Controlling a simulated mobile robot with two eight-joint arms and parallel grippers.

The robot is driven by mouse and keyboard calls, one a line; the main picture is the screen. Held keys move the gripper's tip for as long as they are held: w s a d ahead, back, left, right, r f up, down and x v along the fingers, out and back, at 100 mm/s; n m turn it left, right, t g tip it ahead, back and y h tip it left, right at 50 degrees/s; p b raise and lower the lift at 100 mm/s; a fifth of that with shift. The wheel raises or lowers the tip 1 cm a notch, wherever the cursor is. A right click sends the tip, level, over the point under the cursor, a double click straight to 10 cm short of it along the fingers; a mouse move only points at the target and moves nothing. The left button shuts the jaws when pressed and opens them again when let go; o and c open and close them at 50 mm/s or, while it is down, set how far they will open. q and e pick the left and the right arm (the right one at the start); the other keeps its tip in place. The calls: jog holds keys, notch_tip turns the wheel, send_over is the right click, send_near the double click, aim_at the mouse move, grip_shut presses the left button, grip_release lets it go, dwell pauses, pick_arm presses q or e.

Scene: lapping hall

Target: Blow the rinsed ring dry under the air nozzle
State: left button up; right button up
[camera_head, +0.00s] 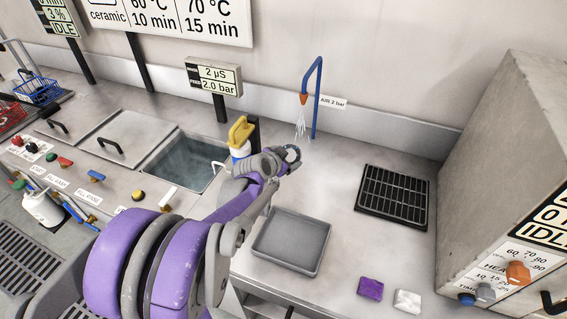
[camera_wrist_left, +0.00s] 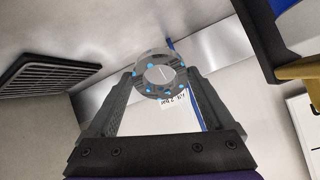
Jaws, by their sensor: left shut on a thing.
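My left gripper (camera_head: 289,157) is shut on a metal ring (camera_head: 294,152). In the left wrist view the ring (camera_wrist_left: 181,78) sits between the two fingertips (camera_wrist_left: 160,78), with its hole open to the camera and several blue drops on its face. The air nozzle (camera_head: 304,98) is an orange tip on a bent blue pipe (camera_head: 318,85), beside a label reading AIR 2 bar (camera_head: 333,102). Pale streaks of air (camera_head: 300,126) come down from the tip. The ring is just below these streaks, slightly to their left; I cannot tell whether they touch it. My right gripper is not in view.
A water basin (camera_head: 185,162) and a yellow-handled thing (camera_head: 240,133) are left of the gripper. A grey tray (camera_head: 291,241) lies in front, a black grate (camera_head: 394,195) to the right. Purple (camera_head: 370,288) and white (camera_head: 407,301) cloths lie near the front edge. A large cabinet (camera_head: 505,150) bounds the right.

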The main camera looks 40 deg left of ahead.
pick_arm(q)
jog(key=w+a, duration=0.2)
jog(key=w, duration=0.4)
jog(key=shift+w+f, duration=0.25)
jog(key=shift+w, duration=0.15)
jog(key=shift+a, duration=0.1)
dwell(4.6)
jog(key=s+d, duration=0.3)
jog(key=s, duration=0.8)
jog(key=shift+s+d, duration=0.25)
jog(key=shift+d, duration=0.05)
jog(key=shift+d, duration=0.1)
